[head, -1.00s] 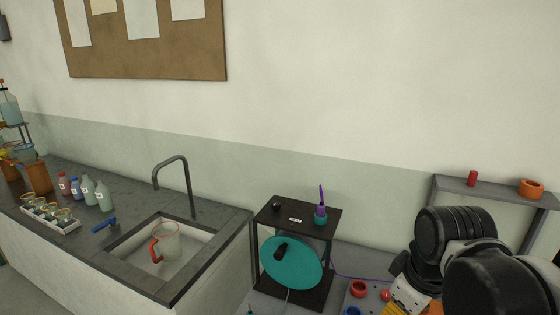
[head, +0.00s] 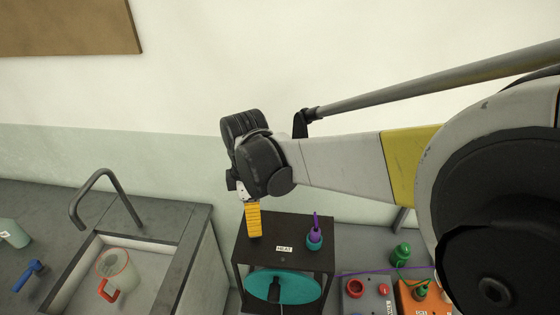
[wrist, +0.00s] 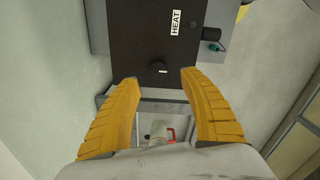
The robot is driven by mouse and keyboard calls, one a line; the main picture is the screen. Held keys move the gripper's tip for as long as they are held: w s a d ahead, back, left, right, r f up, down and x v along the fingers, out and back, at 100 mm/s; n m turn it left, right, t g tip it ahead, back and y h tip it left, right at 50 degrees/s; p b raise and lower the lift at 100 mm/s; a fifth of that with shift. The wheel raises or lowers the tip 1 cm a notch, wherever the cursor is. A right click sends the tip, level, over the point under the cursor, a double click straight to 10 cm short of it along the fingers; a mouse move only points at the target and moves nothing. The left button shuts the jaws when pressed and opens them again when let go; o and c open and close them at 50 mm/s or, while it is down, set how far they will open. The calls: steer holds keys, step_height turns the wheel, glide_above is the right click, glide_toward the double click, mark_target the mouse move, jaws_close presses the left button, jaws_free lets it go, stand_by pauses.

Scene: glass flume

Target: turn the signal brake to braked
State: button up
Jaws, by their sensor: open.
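A black box-shaped stand (head: 270,226) carries a label reading HEAT (head: 284,249). A small dark knob with a pale mark (wrist: 156,68) sits on its top, and my gripper hides it in the head view. A teal disc (head: 262,288) with a dark handle (head: 275,290) is at the stand's front. No label naming the signal brake is readable, so I cannot tell which part it is. My gripper (head: 253,236) points down over the stand's left side. In the wrist view, its yellow fingers (wrist: 159,77) are apart and empty, with the knob between and just beyond their tips.
A purple tool in a teal holder (head: 315,238) stands on the stand's right side. Grey (head: 353,304) and orange (head: 408,293) units and a green bottle (head: 401,253) are farther right. A sink with a red-handled jug (head: 115,270) and a tap (head: 100,190) is left.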

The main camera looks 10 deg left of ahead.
step_height(320, 180, down, 7)
steer(key=shift+w+a+r, duration=0.15)
jaws_close()
